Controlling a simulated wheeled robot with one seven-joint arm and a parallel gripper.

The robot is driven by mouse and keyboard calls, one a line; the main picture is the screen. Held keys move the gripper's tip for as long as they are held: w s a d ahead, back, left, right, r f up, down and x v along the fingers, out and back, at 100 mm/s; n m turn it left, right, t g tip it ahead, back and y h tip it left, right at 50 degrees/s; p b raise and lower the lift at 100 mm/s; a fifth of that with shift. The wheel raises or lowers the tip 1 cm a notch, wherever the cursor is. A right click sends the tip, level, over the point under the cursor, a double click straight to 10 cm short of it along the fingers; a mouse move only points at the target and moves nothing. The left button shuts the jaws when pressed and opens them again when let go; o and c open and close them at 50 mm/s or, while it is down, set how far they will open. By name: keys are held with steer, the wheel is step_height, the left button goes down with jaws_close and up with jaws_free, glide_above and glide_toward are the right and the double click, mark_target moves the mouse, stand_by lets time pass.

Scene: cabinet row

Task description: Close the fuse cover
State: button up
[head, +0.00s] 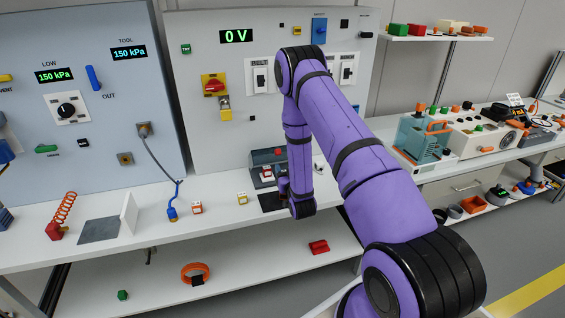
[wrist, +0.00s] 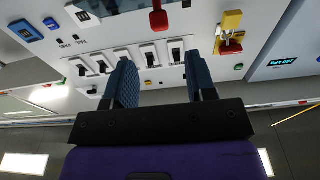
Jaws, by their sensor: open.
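A small dark grey box (head: 267,158) with a red spot on its front stands on the bench below the grey panel in the head view. It may be the fuse holder with its cover; my arm partly hides it, and I cannot tell how far the cover is open. A small red-and-white block (head: 267,173) sits at its front. My gripper (wrist: 160,78) is open in the wrist view, with nothing between its two blue fingers. In the head view my forearm hangs just right of the box, and the fingers are mostly hidden.
The grey panel has a 0 V display (head: 236,36), a red knob on a yellow plate (head: 214,85) and a yellow padlock (head: 224,108). Several breaker switches (wrist: 148,54) show in the wrist view. A dark mat (head: 272,202) lies at the bench's front edge.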

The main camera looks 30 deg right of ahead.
steer(key=shift+s+a, duration=0.1)
steer(key=shift+s, duration=0.3)
steer(key=shift+c, duration=0.5)
